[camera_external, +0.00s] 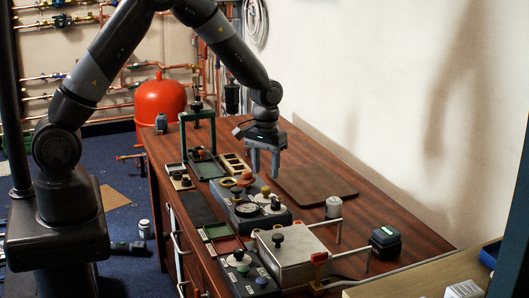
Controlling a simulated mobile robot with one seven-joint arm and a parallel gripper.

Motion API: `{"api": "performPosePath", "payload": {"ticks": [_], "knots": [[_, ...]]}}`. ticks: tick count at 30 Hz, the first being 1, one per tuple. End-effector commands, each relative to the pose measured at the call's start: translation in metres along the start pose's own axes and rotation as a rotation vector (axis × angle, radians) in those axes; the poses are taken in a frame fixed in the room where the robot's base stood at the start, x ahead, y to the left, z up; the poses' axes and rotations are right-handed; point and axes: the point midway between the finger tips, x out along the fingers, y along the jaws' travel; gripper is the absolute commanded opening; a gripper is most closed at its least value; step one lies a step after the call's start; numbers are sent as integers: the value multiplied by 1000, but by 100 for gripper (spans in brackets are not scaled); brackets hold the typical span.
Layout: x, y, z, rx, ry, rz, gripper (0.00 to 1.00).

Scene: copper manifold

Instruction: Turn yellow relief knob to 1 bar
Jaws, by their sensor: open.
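A small yellow knob (265,190) stands on a dark grey panel box (284,217) in the middle of the wooden bench. It looks like the relief knob, but its setting and any scale marks are too small to read. The box also bears a round dark dial and black and reddish knobs. My gripper (264,176) points down just above the box. Its two fingers are apart with nothing between them. The yellow knob shows just below the fingertips, and I cannot tell the exact height gap.
A metal box (298,256) with a black knob and raised pipe handles stands nearer on the bench. A green frame (198,133) stands behind to the left. A flat brown board (315,187) lies right of the gripper, with a grey cylinder (333,207) nearer.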

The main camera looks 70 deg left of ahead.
Motion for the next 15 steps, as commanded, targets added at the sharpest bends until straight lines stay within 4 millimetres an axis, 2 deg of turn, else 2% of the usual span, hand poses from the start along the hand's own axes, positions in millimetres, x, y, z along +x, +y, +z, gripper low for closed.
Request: {"api": "performPosePath", "payload": {"ticks": [1,6,10,15], "knots": [[-12,1,-1,0,4,2,46],[-40,0,-1,0,3,2,46],[-52,0,0,0,1,0,46],[-56,0,0,-1,-1,-1,46]]}}
